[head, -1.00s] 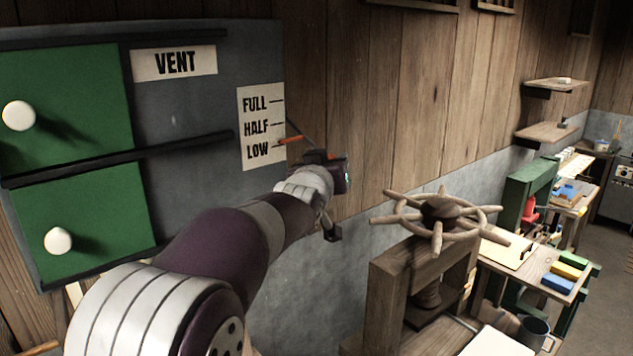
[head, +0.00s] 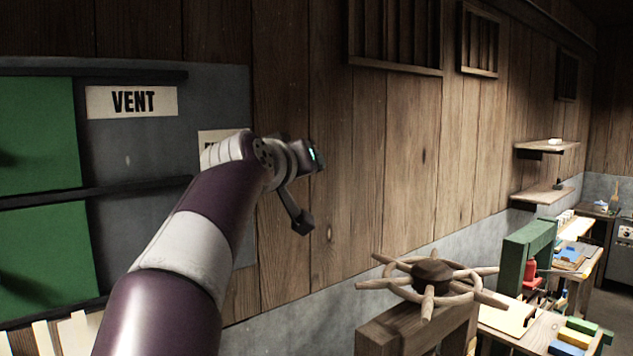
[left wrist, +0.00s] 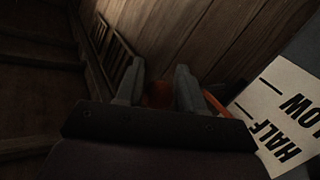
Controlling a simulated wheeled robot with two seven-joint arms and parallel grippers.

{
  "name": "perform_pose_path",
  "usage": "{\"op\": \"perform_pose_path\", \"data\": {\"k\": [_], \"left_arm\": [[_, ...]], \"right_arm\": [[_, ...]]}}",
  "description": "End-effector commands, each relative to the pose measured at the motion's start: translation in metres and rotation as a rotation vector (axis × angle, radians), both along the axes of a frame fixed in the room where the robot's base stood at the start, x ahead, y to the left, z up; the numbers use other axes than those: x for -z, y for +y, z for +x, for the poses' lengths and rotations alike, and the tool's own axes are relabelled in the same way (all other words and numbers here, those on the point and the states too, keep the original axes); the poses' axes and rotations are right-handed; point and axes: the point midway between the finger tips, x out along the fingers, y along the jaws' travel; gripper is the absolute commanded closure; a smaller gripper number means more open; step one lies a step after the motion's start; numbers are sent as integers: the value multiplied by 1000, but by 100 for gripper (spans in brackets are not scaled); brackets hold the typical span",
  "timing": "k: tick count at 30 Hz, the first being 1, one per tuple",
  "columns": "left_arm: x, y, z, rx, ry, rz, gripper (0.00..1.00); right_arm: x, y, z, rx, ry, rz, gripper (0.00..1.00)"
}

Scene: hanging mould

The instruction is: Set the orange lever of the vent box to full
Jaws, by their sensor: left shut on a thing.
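The vent box (head: 140,190) is a grey panel with green doors and a VENT sign, at the left of the head view. Its scale label (left wrist: 285,105) shows HALF and LOW in the left wrist view; FULL is hidden there. In the head view my arm covers most of the label. The orange lever (left wrist: 214,104) shows in the left wrist view, with its end between the fingers of my left gripper (left wrist: 159,88), which is shut on it. In the head view the lever and fingertips are hidden by my arm. I cannot tell which mark the lever points at.
A spoked wooden wheel (head: 432,278) on a wooden stand is right of my arm. Behind it are a cluttered bench (head: 530,325) and small wall shelves (head: 545,193). The wooden wall (head: 370,150) right of my gripper is bare.

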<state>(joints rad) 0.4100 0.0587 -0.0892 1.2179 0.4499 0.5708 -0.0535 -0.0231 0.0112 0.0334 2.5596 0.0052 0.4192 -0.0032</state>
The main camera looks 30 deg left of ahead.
Motion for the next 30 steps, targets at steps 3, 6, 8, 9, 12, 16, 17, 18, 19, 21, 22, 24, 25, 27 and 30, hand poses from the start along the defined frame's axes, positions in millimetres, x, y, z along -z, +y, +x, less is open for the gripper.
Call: {"op": "perform_pose_path", "data": {"k": [3,6,8,9,12,16,17,18,19,21,22,24,25,27,30], "left_arm": [[-21,2,1,-2,-2,3,100],[-26,4,2,-2,-2,2,93],[-23,3,2,-1,-1,0,73],[-23,3,2,-1,0,0,60],[-22,3,3,1,2,-1,43],[-21,3,3,1,3,-3,43],[-21,3,3,1,4,-3,43],[-20,3,3,1,4,-3,43],[-20,3,3,1,4,-3,43],[-19,2,-2,1,3,-3,43],[-19,2,-6,1,3,-3,43],[-18,-1,-20,0,1,-1,43],[-19,-2,-28,-1,0,-2,43],[-21,-5,-48,-2,-1,-2,43],[-26,-10,-75,-2,0,-1,43]], "right_arm": [[-17,0,0,0,0,0,57],[-20,0,0,0,-1,0,57],[-18,0,0,0,0,0,57],[-18,0,0,0,0,0,57],[-18,0,0,0,0,0,57],[-18,0,0,0,0,0,57],[-18,0,0,0,0,0,57],[-17,0,0,0,0,0,57],[-17,0,0,0,0,0,57],[-12,0,0,0,0,0,57],[-9,0,0,0,0,0,57],[1,0,0,0,0,0,57],[5,0,0,0,0,0,57],[15,0,0,0,0,0,57],[25,0,0,0,0,0,57]]}}
